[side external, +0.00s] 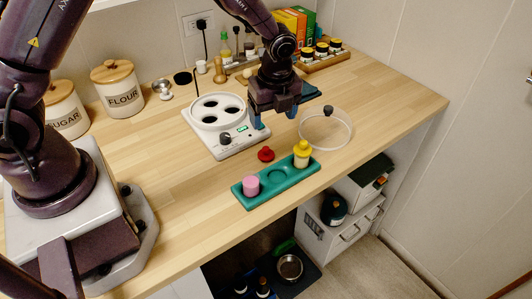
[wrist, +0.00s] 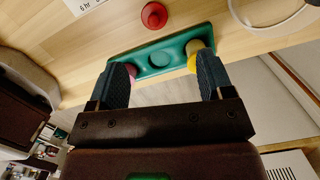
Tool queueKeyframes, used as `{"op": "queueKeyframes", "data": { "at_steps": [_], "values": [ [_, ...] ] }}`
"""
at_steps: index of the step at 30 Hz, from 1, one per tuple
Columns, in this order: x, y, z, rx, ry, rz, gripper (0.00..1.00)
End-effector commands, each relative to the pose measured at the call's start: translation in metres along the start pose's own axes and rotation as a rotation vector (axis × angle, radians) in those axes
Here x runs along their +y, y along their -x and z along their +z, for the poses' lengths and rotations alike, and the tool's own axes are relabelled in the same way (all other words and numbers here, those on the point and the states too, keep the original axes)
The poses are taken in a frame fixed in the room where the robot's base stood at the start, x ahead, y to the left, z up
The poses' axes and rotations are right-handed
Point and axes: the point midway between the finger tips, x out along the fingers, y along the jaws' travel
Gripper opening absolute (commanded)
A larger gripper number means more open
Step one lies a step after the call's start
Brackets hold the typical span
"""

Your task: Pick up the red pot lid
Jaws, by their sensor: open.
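The red pot lid (side external: 266,155) is a small round lid with a knob. It lies on the wooden counter just behind the teal tray (side external: 276,201), and it also shows at the top of the wrist view (wrist: 154,15). The tray holds a pink pot (side external: 251,186) at its left end, an empty round recess in the middle, and a yellow-lidded pot (side external: 302,155) at its right end. My gripper (side external: 275,116) is open and empty above the counter, behind the lid and apart from it. In the wrist view its fingers partly hide the pink and yellow pots.
A white appliance with round wells (side external: 217,112) stands left of my gripper. A clear glass lid with a dark knob (side external: 327,128) lies to the right. Canisters (side external: 119,88) stand at the back left, and a rack of jars (side external: 322,54) at the back. The counter's front edge is close to the tray.

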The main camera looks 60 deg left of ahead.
Motion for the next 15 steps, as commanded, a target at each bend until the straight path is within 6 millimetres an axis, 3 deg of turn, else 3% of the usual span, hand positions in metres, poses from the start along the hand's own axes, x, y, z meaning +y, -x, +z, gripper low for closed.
{"op": "queueKeyframes", "data": {
  "at_steps": [6, 15],
  "values": [
    [0.002, -0.044, -0.001, 0.000, 0.001, 0.006, 0.74],
    [0.003, -0.069, 0.000, 0.000, 0.003, 0.003, 0.74]
  ]
}}
